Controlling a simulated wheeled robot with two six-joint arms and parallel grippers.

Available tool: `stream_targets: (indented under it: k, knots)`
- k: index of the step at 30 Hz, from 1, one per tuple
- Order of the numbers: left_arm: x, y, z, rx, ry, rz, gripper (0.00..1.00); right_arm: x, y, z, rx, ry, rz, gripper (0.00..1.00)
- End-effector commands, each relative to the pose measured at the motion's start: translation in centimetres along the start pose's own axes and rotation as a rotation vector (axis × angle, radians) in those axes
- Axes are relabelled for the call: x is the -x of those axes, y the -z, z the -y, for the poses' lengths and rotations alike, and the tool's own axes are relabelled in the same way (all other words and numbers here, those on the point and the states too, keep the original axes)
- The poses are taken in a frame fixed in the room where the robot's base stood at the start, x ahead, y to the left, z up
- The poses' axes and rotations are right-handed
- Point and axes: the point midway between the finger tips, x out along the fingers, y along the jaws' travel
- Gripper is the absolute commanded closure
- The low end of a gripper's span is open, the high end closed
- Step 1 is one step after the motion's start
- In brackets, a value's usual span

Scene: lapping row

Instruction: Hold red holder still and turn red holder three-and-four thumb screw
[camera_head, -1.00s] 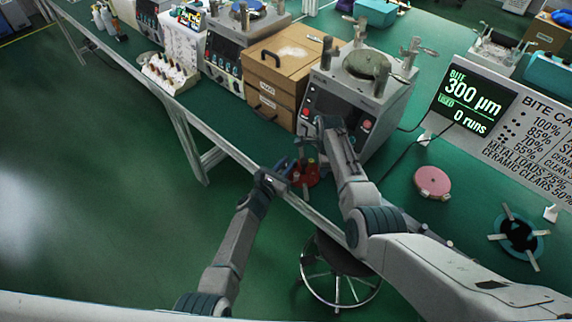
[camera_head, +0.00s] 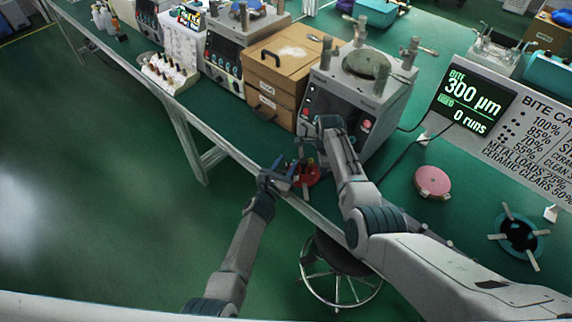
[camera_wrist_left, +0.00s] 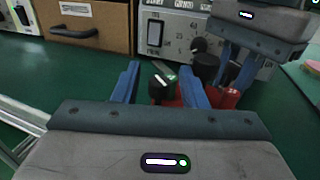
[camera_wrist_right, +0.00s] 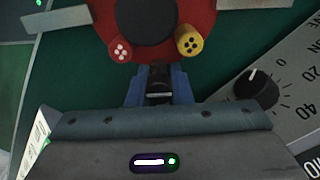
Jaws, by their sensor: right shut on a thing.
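The red holder (camera_head: 309,180) lies on the green bench near its front edge. In the right wrist view the red disc (camera_wrist_right: 205,12) has a dark centre, a red post with four dots (camera_wrist_right: 121,49) and a yellow post with three dots (camera_wrist_right: 189,41). My right gripper (camera_wrist_right: 158,75) is shut on the dark thumb screw (camera_wrist_right: 158,88) between these two posts. My left gripper (camera_wrist_left: 160,80) is open at the holder's front-left side. A black-topped post (camera_wrist_left: 160,90) shows between its spread fingers; whether they touch the holder I cannot tell.
A grey machine (camera_head: 345,105) with knobs stands just behind the holder, beside a wooden drawer box (camera_head: 275,75). A pink disc (camera_head: 432,181) and a teal ring holder (camera_head: 520,236) lie to the right. A stool (camera_head: 340,262) stands below the bench edge.

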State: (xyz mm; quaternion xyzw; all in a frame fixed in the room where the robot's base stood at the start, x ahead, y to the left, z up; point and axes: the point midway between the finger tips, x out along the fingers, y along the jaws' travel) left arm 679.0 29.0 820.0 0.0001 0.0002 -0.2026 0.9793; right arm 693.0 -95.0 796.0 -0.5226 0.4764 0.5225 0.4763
Motion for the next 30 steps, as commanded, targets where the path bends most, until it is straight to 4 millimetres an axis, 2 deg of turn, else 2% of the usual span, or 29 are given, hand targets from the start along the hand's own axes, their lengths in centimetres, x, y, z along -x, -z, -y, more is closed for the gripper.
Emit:
stream_targets:
  k: [6,10,24,30]
  knots:
    - [0.2,0.0,0.0,0.0,0.0,0.0,0.61,0.0,0.0,0.0,0.0,-0.001,0.001,1.0]
    - [1.4,0.1,0.0,-0.001,0.0,-0.001,0.61,-0.1,0.0,0.0,0.0,-0.001,0.001,1.0]
    - [10.1,0.1,0.0,-0.001,0.0,-0.001,0.61,-0.1,0.0,0.0,0.0,-0.001,0.001,1.0]
    - [11.8,0.1,0.0,0.0,0.0,-0.001,0.61,0.0,0.0,0.0,0.0,-0.001,0.001,1.0]
